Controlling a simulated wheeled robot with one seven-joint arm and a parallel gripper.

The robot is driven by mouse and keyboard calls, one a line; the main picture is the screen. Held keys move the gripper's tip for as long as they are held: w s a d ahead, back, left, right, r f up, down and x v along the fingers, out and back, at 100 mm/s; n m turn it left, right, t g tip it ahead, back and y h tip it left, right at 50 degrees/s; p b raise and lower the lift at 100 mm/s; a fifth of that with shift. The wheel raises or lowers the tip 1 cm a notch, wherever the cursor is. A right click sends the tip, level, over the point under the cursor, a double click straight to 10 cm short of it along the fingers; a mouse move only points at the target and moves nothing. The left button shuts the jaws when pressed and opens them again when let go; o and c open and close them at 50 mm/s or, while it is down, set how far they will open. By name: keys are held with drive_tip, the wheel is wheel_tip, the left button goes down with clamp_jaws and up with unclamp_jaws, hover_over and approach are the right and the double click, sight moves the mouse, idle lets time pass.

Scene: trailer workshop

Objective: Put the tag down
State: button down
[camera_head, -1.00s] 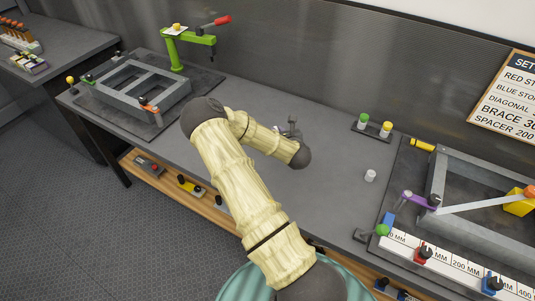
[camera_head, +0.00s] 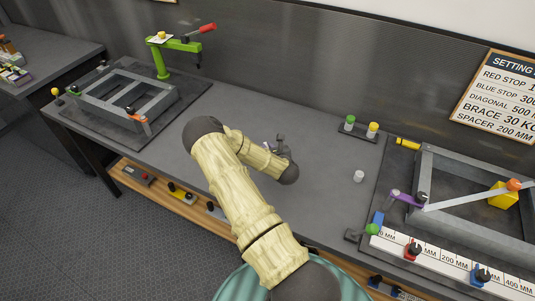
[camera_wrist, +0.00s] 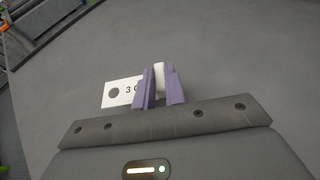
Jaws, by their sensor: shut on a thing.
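In the head view my gripper (camera_head: 279,145) shows small and grey over the middle of the bench, partly behind the arm, and the tag cannot be made out.
A white cylinder (camera_head: 358,176) stands on the bench to the right. Behind it is a small rack (camera_head: 358,134) with green and yellow knobs. A frame fixture (camera_head: 470,165) and a ruler (camera_head: 440,258) fill the right; a fixture with a green clamp (camera_head: 163,62) stands left. The middle is mostly clear.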

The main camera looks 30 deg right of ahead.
drive_tip(key=shift+f+p, duration=0.4)
drive_tip(key=shift+f, duration=1.45)
drive_tip(key=shift+f, duration=0.1)
drive_tip(key=shift+f, duration=0.15)
drive_tip(key=c, duration=1.5)
unclamp_jaws()
drive_tip(key=shift+o, duration=0.2)
